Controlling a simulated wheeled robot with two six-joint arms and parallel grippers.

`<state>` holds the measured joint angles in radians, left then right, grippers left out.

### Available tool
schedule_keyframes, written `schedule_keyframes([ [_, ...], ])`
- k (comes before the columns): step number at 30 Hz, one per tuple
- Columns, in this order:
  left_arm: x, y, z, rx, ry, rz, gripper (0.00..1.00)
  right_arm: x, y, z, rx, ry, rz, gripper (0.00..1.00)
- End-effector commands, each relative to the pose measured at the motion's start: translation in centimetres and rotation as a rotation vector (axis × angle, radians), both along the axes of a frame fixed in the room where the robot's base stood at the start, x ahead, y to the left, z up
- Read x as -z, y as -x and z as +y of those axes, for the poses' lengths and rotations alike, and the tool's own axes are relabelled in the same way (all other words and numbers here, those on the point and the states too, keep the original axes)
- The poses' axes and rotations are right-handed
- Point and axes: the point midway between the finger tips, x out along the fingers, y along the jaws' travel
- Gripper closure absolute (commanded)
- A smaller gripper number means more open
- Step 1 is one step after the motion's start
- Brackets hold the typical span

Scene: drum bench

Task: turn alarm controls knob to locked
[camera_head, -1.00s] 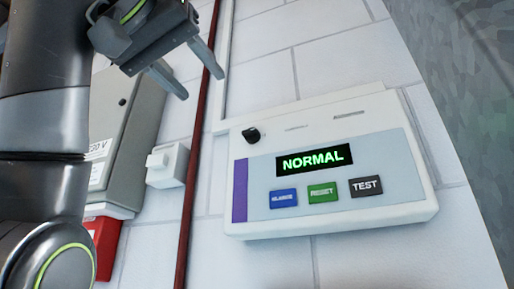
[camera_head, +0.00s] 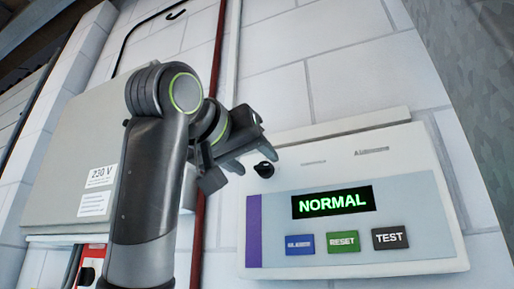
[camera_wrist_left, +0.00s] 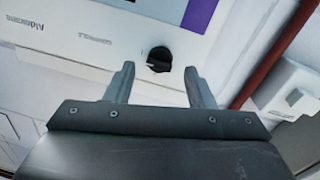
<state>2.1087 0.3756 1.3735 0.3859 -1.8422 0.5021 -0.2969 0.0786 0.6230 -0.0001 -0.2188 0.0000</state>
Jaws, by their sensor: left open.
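The alarm control panel (camera_head: 350,225) is a white wall box with a lit green NORMAL display (camera_head: 333,202) and blue, green and black buttons below. Its small black knob (camera_head: 264,169) sits at the panel's upper left. My left gripper (camera_head: 250,160) is open and close to the knob, just left of it in the head view. In the left wrist view the knob (camera_wrist_left: 160,59) shows ahead of the open fingers (camera_wrist_left: 158,80), roughly between their tips, with nothing held. I cannot tell whether a finger touches it. My right gripper is not in view.
A dark red pipe (camera_head: 216,60) runs down the wall left of the panel. A grey box labelled 230 V (camera_head: 75,150) hangs behind my left arm, with a red box (camera_head: 92,262) below. The wall above the panel is clear.

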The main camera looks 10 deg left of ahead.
Motion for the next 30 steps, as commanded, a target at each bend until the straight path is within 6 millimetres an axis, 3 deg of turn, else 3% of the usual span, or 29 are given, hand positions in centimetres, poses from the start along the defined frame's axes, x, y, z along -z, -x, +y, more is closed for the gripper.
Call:
schedule_keyframes([
  [6, -0.1, -1.8, -0.5, 0.001, -0.001, 0.000, 0.51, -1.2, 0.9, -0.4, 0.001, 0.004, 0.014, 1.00],
  [16, 0.0, -2.0, -0.6, 0.000, 0.000, 0.000, 0.51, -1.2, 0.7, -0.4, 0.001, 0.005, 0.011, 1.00],
  [26, 0.0, -2.0, -0.6, 0.000, 0.000, 0.000, 0.93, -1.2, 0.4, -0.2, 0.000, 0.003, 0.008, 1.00],
  [30, 0.1, -2.0, -0.6, 0.000, 0.004, 0.001, 0.93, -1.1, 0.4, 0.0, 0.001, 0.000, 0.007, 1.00],
])
